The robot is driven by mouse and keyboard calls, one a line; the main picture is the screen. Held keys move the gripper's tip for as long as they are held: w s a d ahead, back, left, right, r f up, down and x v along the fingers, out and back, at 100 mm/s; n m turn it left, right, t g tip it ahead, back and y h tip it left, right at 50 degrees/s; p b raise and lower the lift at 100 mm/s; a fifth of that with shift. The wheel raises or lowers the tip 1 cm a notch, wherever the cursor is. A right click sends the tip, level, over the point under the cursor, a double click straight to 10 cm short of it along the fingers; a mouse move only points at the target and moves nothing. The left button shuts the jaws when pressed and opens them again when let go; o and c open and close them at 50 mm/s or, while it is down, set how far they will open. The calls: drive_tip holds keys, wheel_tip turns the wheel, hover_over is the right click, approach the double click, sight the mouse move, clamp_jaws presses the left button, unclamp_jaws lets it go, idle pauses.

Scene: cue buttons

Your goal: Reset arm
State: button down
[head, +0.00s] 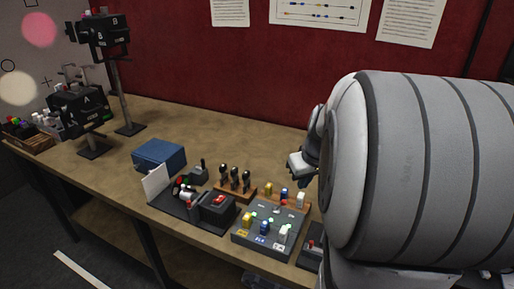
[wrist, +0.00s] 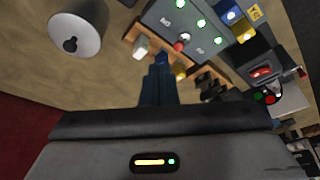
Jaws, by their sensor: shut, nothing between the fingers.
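My gripper (head: 303,181) hangs above the back of the bench in the head view, just behind the wooden rack and partly hidden by my large grey arm. In the wrist view its dark blue fingers (wrist: 158,84) are together with nothing between them. The grey button panel (head: 262,238) lies below and nearer the front edge, with yellow, blue and white blocks and several green lights. The panel also shows at the top of the wrist view (wrist: 196,14). My gripper appears apart from the panel and the rack.
A wooden rack (head: 292,204) with small coloured pieces stands behind the panel. Left of it are a black tray with a red-buttoned box (head: 216,209), a blue box (head: 158,155) and camera-like units A (head: 80,110) and B (head: 103,30). The bench's back middle (head: 225,145) is clear.

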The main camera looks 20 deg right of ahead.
drive_tip(key=s+a, duration=0.5)
drive_tip(key=a, duration=0.4)
drive_tip(key=s+a, duration=0.6)
drive_tip(key=a, duration=0.4)
drive_tip(key=shift+s+a+f+n+g, duration=0.25)
drive_tip(key=shift+s+n+g, duration=0.05)
drive_tip(key=shift+g, duration=0.1)
